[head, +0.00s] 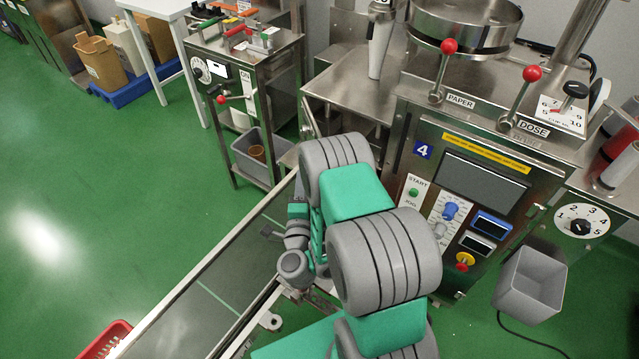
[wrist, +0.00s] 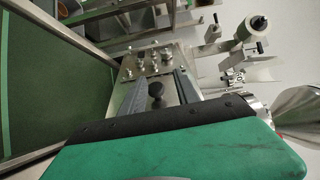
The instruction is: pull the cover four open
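The machine marked with a blue "4" label (head: 422,150) stands at the right in the head view, with its control panel facing me. In the wrist view, a black knob (wrist: 156,90) sticks up from a metal surface (wrist: 152,108). I cannot tell for sure that this surface is cover four. My gripper (wrist: 154,76) is open, with its two grey fingers on either side of the knob. No contact with the knob can be made out.
A long conveyor (head: 215,290) runs along the left of the machine. Several metal fittings (wrist: 150,60) stand just beyond the fingers. A grey bin (head: 530,284) hangs at the machine's right. A red basket (head: 106,340) is at the bottom left. Green floor at the left is open.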

